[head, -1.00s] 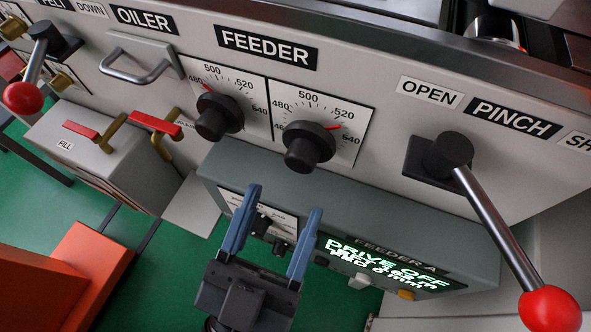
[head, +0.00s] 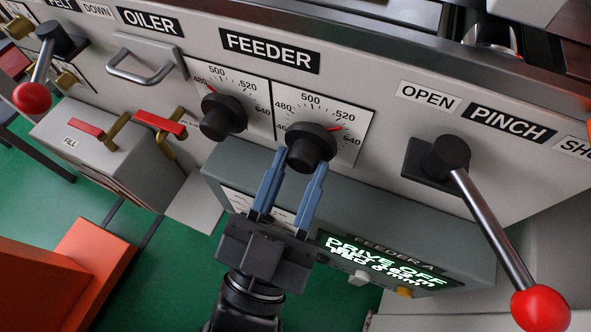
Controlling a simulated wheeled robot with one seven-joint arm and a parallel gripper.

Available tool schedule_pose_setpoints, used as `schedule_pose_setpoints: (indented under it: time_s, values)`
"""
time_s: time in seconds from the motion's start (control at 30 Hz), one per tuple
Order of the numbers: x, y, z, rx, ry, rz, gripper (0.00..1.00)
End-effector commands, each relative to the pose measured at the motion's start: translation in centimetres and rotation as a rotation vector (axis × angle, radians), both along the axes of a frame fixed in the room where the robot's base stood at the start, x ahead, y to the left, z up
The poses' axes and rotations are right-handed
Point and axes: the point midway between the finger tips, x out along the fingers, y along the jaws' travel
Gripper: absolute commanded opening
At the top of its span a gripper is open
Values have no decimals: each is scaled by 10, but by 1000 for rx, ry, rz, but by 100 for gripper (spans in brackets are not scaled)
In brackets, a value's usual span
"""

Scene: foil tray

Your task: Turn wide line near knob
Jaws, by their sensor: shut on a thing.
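Two black feeder knobs sit on white dials under the FEEDER label. The left knob (head: 221,117) has its red pointer toward the upper left. The right knob (head: 310,146) has its red pointer toward the right side of its scale. My gripper (head: 301,160) reaches up from below, with its blue fingers shut on the right knob, one on each side. The fingertips cover part of the knob's lower edge. My gripper also hides much of the small white panel (head: 238,200) on the grey-green box below.
The pinch lever (head: 490,230) with a red ball stands out at the right. The grey-green feeder box (head: 410,225) with a lit display (head: 375,258) lies just below the knobs. Red-handled valves (head: 160,123) and a handle (head: 140,70) are to the left.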

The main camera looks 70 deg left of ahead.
Motion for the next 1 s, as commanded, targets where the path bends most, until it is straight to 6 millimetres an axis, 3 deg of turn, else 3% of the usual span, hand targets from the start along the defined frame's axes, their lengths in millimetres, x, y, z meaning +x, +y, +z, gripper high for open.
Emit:
schedule_pose_setpoints:
  time_s: [0.27, 0.67, 1.0]
  values:
    - [0, 0, 0, 0, 0, -1, 5]
    - [1, -1, 0, -53, -70, 1, 5]
    - [2, -2, 4, -221, -283, 5, 5]
